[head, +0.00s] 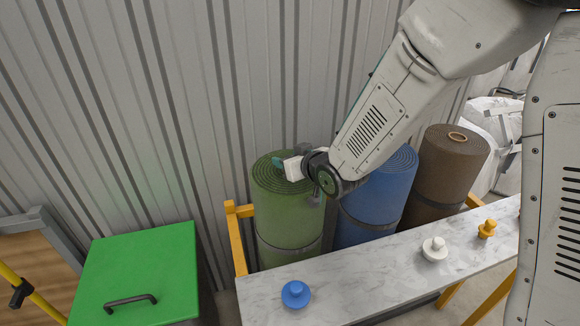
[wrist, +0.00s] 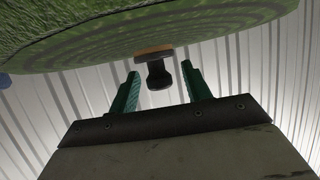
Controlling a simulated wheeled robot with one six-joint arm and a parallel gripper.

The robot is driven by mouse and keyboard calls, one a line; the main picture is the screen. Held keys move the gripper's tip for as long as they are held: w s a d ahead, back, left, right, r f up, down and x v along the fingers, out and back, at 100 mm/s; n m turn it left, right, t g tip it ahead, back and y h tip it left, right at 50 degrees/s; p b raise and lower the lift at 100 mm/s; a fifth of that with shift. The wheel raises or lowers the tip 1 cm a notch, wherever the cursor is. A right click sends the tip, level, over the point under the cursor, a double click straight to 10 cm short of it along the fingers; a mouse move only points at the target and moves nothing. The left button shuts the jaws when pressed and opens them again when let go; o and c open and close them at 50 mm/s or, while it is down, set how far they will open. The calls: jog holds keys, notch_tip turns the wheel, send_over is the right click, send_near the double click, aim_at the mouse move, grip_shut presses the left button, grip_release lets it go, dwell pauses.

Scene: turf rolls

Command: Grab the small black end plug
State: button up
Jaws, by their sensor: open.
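The black end plug (wrist: 158,75) shows in the wrist view, sticking out of the tan core ring (wrist: 153,48) in the end of the green turf roll (wrist: 90,40). My gripper (wrist: 160,69) is open. Its two teal fingers appear on either side of the plug, with gaps on both sides; I cannot tell how far apart they are in depth. In the head view my gripper (head: 279,164) is at the top of the green roll (head: 288,215). I cannot make out the plug there; my gripper and wrist cover the area.
A blue roll (head: 375,195) and a brown roll (head: 450,170) stand right of the green one. A marble shelf (head: 360,280) in front holds blue (head: 296,294), white (head: 435,249) and yellow (head: 487,229) plugs. A green-lidded bin (head: 140,265) stands left; a corrugated wall (head: 150,100) is behind.

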jog(key=c, duration=1)
grip_shut()
jog(key=shift+r, duration=0.15)
